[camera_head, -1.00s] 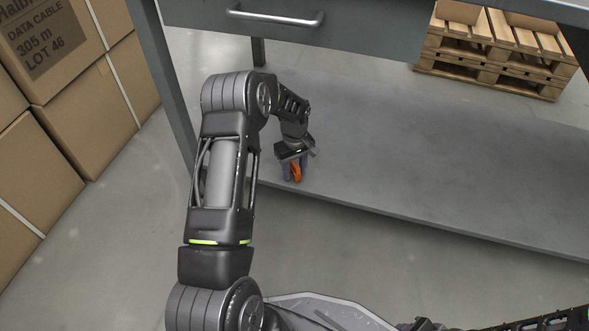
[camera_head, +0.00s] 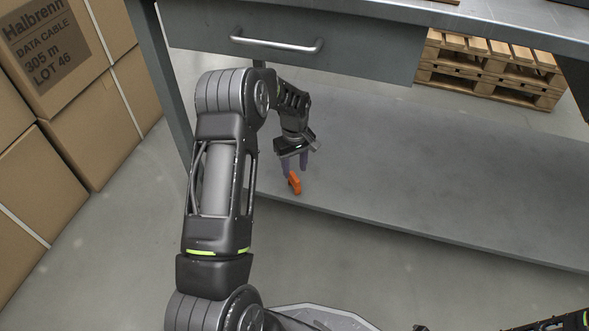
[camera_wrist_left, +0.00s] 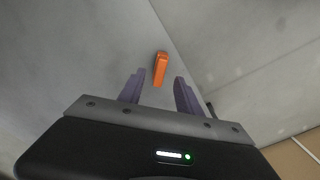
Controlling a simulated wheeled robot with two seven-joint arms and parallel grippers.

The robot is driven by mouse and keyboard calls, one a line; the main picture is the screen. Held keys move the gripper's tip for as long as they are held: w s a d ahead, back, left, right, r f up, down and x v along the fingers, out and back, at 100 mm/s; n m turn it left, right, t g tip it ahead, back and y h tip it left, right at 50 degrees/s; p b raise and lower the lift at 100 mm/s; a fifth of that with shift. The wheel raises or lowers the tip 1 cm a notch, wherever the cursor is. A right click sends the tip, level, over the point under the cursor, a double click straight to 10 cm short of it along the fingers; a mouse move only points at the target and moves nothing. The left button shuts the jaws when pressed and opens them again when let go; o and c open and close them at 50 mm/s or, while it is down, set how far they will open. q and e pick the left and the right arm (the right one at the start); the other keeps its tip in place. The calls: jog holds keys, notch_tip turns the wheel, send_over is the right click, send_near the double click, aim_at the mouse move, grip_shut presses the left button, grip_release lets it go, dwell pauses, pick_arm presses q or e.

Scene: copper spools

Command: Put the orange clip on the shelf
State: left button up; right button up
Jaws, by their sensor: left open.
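The orange clip (camera_head: 295,182) rests on the grey lower shelf (camera_head: 400,180) of the workbench, close to its front edge at the left end. My left gripper (camera_head: 295,163) is open just above and behind the clip, with its purple fingers apart from it. In the left wrist view the clip (camera_wrist_left: 160,68) lies on the shelf beyond the open fingertips (camera_wrist_left: 158,85), near the shelf edge. Part of my right arm shows at the bottom right of the head view; its gripper cannot be made out.
The workbench drawer with a metal handle (camera_head: 277,45) hangs above the shelf. A bench leg (camera_head: 165,90) stands to the left. Cardboard boxes (camera_head: 100,130) are stacked at the left. Wooden pallets (camera_head: 490,75) lie behind. The shelf to the right is clear.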

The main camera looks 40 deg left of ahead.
dwell(0.7)
pick_arm(q)
jog(key=d+f, duration=0.1)
jog(key=d, duration=0.1)
jog(key=s+d+f+m, duration=0.1)
jog(key=d+f, duration=0.1)
jog(key=d, duration=0.1)
jog(key=d+f+m+h, duration=0.1)
jog(key=d+f, duration=0.1)
jog(key=d, duration=0.1)
jog(key=shift+s, duration=0.35)
jog(key=s+d+f+m+t+h, duration=0.1)
jog(key=s+d+f+m+h, duration=0.3)
jog(key=d, duration=0.7)
jog(key=s+d+f+m+y, duration=0.1)
jog(key=s+d+m, duration=0.3)
jog(key=s+d, duration=1)
jog(key=s+f, duration=0.1)
jog(key=s, duration=0.2)
jog(key=shift+t, duration=0.4)
